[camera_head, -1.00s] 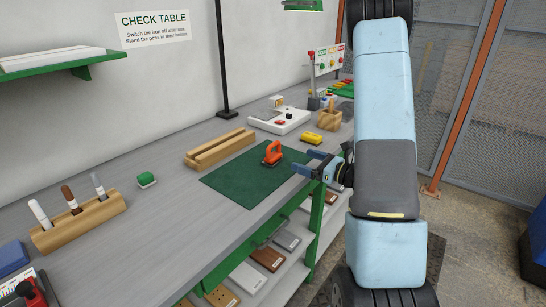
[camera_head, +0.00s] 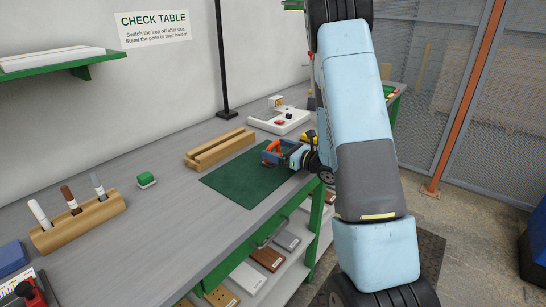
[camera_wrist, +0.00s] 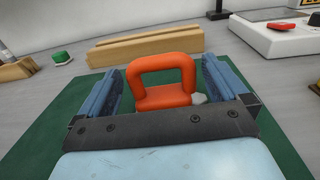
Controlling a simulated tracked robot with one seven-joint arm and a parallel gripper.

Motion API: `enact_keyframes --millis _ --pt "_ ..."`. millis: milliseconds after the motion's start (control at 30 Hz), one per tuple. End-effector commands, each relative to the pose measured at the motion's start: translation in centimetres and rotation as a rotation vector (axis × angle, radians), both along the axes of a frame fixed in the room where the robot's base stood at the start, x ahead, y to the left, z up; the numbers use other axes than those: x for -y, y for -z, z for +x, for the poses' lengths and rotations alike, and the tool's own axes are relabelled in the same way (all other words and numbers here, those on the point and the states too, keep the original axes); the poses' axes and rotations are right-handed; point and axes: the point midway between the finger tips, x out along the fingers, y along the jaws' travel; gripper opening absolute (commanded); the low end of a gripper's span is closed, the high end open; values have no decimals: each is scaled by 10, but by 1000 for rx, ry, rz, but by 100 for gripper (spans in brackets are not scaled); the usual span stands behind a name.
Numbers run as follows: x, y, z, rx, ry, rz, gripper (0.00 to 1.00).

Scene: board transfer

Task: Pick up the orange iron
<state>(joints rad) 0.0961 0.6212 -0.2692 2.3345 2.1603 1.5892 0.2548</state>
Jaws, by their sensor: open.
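The orange iron (camera_head: 271,152) stands on the green mat (camera_head: 243,181) on the grey table, near the mat's far right part. In the wrist view the iron (camera_wrist: 161,65) shows its upright loop handle between the two blue fingers. My gripper (camera_head: 275,152) is open around it, one finger on each side, with gaps showing between the fingers and the handle. It also shows in the wrist view (camera_wrist: 160,85). The iron's lower part is partly hidden behind my gripper's dark crossbar.
A slotted wooden block (camera_head: 219,149) lies just behind the mat. A white device (camera_head: 279,121) stands farther back. A green-topped block (camera_head: 146,179) and a wooden pen holder (camera_head: 80,223) are to the left. The mat's front left is clear.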

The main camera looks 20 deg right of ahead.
Motion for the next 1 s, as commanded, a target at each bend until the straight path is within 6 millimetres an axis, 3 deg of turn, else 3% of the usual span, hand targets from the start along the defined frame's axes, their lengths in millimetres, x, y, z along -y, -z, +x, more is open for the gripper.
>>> enact_keyframes --millis 200,467,1000 --pt "-12 0 15 0 -1 -1 100" --pt "-13 0 16 0 0 0 99" --pt "-13 0 16 0 0 0 47"
